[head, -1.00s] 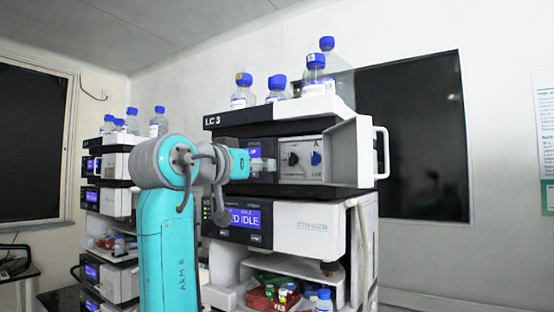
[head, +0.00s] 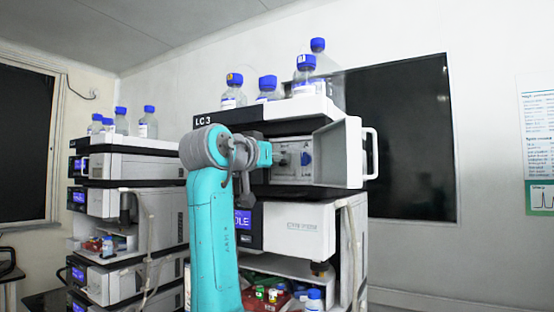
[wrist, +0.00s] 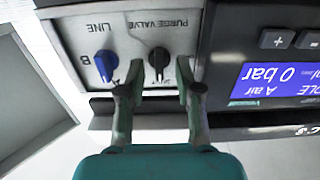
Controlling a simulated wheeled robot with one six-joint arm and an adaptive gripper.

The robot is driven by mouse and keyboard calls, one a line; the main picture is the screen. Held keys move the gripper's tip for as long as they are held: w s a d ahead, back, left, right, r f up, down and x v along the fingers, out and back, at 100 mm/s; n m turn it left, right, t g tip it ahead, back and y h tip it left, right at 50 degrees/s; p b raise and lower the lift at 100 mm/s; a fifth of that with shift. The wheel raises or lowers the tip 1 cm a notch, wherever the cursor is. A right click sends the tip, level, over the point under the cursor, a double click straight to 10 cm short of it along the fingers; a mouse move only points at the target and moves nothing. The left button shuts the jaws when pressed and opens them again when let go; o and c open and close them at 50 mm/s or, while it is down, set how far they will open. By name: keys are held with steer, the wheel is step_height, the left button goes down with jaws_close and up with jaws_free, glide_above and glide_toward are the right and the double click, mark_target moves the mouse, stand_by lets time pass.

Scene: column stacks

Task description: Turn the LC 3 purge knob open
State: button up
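The LC 3 stack (head: 204,121) stands in front of me, with its top door swung open. In the wrist view, which shows the panel upside down, the black purge valve knob (wrist: 158,62) sits under the PURGE VALVE lettering. Its pointer stands roughly upright in that picture. My gripper (wrist: 156,86) is open and empty, with one finger to each side of the black knob. I cannot tell whether the fingertips touch the panel. In the head view my gripper (head: 283,156) reaches to the panel and largely hides the black knob.
A blue LINE knob (wrist: 105,64) is just left of my left finger in the wrist view. The open door (head: 338,152) with its white handle (head: 371,153) stands to the right. Blue-capped bottles (head: 267,88) stand on top. Another stack (head: 120,165) is at the left.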

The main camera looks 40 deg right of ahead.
steer(key=shift+d, duration=0.25)
jaws_close()
